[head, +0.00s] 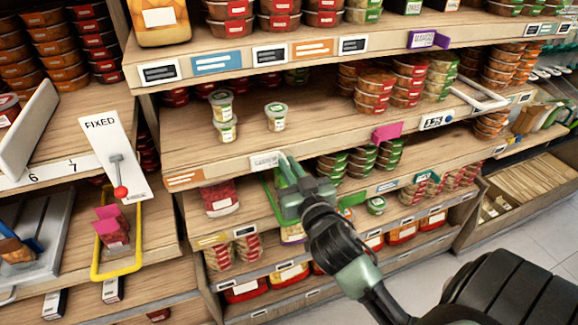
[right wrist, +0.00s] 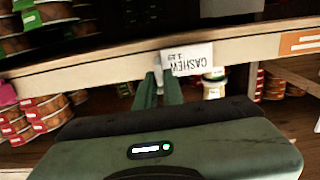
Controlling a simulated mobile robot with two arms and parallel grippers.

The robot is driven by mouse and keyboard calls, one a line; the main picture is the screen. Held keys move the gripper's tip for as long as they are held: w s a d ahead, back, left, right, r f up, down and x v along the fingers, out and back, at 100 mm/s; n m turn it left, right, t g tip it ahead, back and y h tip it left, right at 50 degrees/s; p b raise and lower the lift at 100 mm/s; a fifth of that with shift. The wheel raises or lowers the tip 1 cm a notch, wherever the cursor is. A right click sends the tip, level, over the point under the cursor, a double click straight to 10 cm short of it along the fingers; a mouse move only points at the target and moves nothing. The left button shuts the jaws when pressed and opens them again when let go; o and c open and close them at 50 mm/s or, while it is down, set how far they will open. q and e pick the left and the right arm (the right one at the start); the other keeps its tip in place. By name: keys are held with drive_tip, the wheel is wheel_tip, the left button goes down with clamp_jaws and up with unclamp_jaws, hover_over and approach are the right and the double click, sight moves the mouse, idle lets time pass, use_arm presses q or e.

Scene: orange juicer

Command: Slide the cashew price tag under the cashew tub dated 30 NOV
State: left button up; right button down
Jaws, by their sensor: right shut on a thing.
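The white cashew price tag (head: 266,161) is at the front edge of the middle shelf. In the right wrist view the tag (right wrist: 190,58) appears upside down and reads CASHEW. My right gripper (head: 285,163) is shut on the tag, with its fingertips (right wrist: 160,75) at the tag's edge. On the shelf behind stand small white tubs with green labels: a stack of two, upper tub (head: 221,102) and lower tub (head: 227,127), and a single tub (head: 276,116) to their right. Their dates are too small to read. My left gripper is out of view.
A pink tag (head: 387,131) sticks out from the same shelf edge to the right. An orange tag (head: 184,178) is at its left end. Stacked tubs (head: 375,90) fill the shelf's right part. The board around the small tubs is bare. The upper shelf (head: 300,50) overhangs them.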

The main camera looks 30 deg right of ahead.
sight(254, 162)
drive_tip(key=shift+a, duration=0.1)
idle(0.5)
drive_tip(key=a, duration=0.2)
drive_tip(key=w+a, duration=0.1)
drive_tip(key=a, duration=0.3)
drive_tip(key=shift+w+a+b, duration=0.3)
drive_tip(key=shift+w+a, duration=0.05)
drive_tip(key=c, duration=1.5)
unclamp_jaws()
drive_tip(key=shift+d, duration=0.1)
